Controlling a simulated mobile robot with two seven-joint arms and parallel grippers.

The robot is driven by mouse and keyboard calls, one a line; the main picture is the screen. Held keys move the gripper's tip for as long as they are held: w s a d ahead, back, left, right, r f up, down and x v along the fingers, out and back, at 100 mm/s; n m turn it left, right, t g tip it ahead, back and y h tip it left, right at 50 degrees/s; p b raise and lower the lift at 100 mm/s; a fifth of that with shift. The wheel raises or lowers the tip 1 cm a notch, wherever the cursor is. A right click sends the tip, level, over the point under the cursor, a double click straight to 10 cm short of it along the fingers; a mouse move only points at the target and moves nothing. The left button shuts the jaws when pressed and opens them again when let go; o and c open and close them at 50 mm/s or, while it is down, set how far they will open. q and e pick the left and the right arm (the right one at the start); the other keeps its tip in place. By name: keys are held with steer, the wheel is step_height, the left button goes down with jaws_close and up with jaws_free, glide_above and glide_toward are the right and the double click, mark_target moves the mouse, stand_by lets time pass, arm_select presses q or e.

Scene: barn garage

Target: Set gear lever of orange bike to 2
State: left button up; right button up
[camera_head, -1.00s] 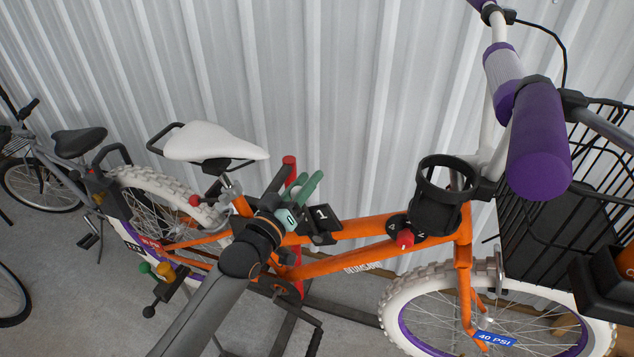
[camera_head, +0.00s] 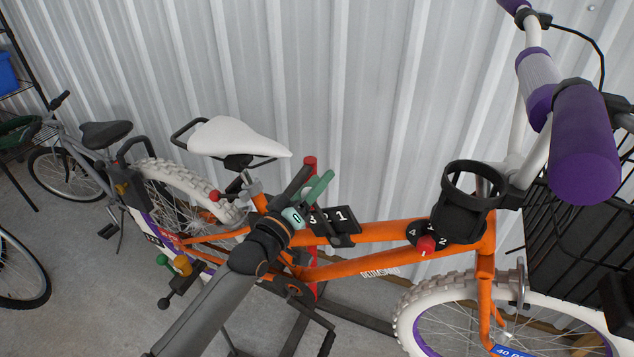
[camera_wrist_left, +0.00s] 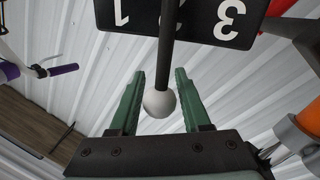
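The orange bike (camera_head: 350,265) stands along the metal wall with a white saddle (camera_head: 238,140). A black number plate (camera_head: 336,226) on its frame shows 3 and 1. In the left wrist view the plate (camera_wrist_left: 215,15) is upside down, and the gear lever is a dark rod with a white ball knob (camera_wrist_left: 159,103). My left gripper (camera_head: 319,176) has green fingers and is beside the plate. In its wrist view the gripper (camera_wrist_left: 160,75) is open, with the knob between the fingers and gaps on both sides. The lever is hidden in the head view. My right gripper is not in view.
A red knob (camera_head: 427,244) on a numbered black dial and a black cup holder (camera_head: 467,205) sit farther right on the frame. A purple handlebar grip (camera_head: 585,145) and black basket (camera_head: 580,240) are at the right. A grey bike (camera_head: 75,160) stands behind left.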

arm_select(q)
steer(key=shift+o, duration=1.3)
steer(key=v, duration=1.2)
steer(key=shift+s, duration=0.3)
steer(key=shift+a, duration=0.1)
steer(key=s+a+f+m+g+y+p, duration=0.1)
steer(key=s+a+f+m+g+y, duration=0.1)
steer(key=s+f, duration=0.8)
steer(key=s+a+f+m+g+y+p, duration=0.1)
steer(key=s+a+f+g+y, duration=0.3)
steer(key=s+f, duration=0.6)
step_height(320, 180, down, 5)
steer(key=shift+s+r+m+g+y, duration=0.15)
steer(key=shift+s+m+g+y, duration=0.25)
steer(key=shift+m+g, duration=0.45)
